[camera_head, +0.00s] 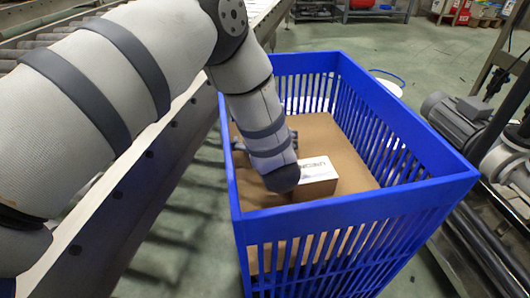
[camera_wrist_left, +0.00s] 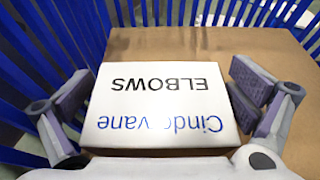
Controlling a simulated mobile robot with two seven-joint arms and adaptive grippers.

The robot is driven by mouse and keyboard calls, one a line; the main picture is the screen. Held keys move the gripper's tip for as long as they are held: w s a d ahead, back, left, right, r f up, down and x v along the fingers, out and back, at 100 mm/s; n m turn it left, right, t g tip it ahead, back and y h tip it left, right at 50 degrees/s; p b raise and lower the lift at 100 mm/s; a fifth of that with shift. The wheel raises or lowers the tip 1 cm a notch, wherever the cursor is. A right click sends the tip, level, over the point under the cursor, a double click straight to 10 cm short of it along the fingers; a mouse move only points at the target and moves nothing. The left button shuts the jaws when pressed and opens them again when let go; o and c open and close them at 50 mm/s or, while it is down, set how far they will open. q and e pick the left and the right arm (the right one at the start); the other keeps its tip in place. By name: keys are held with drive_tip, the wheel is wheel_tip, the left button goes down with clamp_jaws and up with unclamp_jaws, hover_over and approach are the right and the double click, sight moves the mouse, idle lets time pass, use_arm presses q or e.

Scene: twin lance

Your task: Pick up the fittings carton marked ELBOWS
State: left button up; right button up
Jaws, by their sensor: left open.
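The ELBOWS carton (camera_wrist_left: 163,98) is a small box with a white printed top. In the left wrist view its lettering reads upside down. It lies on a brown board inside the blue crate (camera_head: 350,212), and it also shows in the head view (camera_head: 318,177), partly hidden by my left arm. My left gripper (camera_wrist_left: 158,98) is open, with one finger on each side of the carton and a gap on the right side. In the head view the left gripper is mostly hidden behind my wrist. My right gripper is not in view.
The crate's slatted walls rise around the carton and my left wrist. The brown board (camera_head: 345,150) is bare around the carton. A roller conveyor (camera_head: 150,170) runs along the left. A grey motor (camera_head: 455,115) stands to the right of the crate.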

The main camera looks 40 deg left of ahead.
use_arm(q)
drive_tip(key=shift+r, duration=0.1)
drive_tip(key=c, duration=1.2)
drive_tip(key=shift+c, duration=0.2)
